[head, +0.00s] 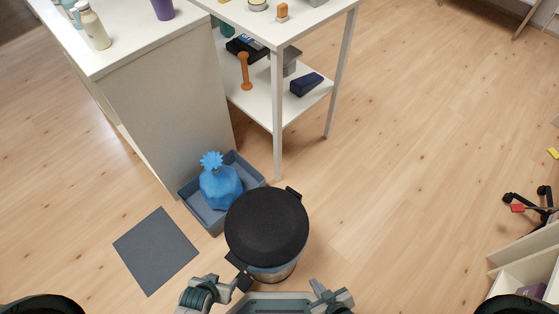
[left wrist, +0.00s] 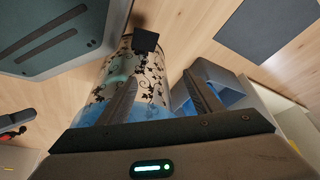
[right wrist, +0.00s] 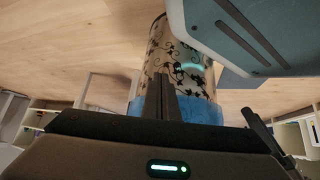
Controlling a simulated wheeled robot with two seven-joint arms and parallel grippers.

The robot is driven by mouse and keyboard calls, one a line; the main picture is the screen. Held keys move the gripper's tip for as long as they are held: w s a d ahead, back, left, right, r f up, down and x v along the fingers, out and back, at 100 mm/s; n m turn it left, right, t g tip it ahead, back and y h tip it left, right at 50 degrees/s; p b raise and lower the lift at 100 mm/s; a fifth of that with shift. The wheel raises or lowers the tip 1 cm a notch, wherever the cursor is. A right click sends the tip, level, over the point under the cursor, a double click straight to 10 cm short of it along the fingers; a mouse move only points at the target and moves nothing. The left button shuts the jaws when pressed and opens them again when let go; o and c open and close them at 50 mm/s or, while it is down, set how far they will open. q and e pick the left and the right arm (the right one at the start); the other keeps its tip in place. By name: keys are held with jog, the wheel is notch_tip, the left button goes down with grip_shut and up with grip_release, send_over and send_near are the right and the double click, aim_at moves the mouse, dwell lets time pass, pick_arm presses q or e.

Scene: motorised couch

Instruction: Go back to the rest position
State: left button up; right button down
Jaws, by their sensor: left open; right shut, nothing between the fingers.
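My left gripper (left wrist: 162,82) is open in the left wrist view, its two fingers apart with nothing held between them. The flower-patterned bin (left wrist: 128,75) stands beyond the fingers. My right gripper (right wrist: 160,78) has its fingers together and empty in the right wrist view, with the same bin (right wrist: 178,65) behind them. In the head view, parts of my arms show low in the picture, on both sides in front of the bin's round black lid (head: 267,227), which is down. The fingertips are hard to make out there.
A blue tied bag (head: 220,188) sits in a grey-blue crate (head: 187,200) behind the bin. A grey mat (head: 156,251) lies to the left. A white counter (head: 165,100) and shelf table (head: 278,120) stand behind.

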pick_arm(q)
jog(key=shift+s+d+f+t+p, duration=0.15)
jog(key=shift+s+f+p, duration=0.15)
jog(key=shift+f, duration=0.2)
jog(key=shift+s+a+f+t+p, duration=0.15)
jog(key=shift+f+p, duration=0.2)
jog(key=shift+f, duration=0.2)
jog(key=shift+s+d+f+t+p, duration=0.15)
jog(key=shift+s+f+p, duration=0.15)
jog(key=shift+f, duration=0.2)
pick_arm(e)
jog(key=d+f+m+g+h, duration=0.2)
jog(key=d, duration=0.5)
jog(key=shift+f+m, duration=0.3)
jog(key=shift+f, duration=0.05)
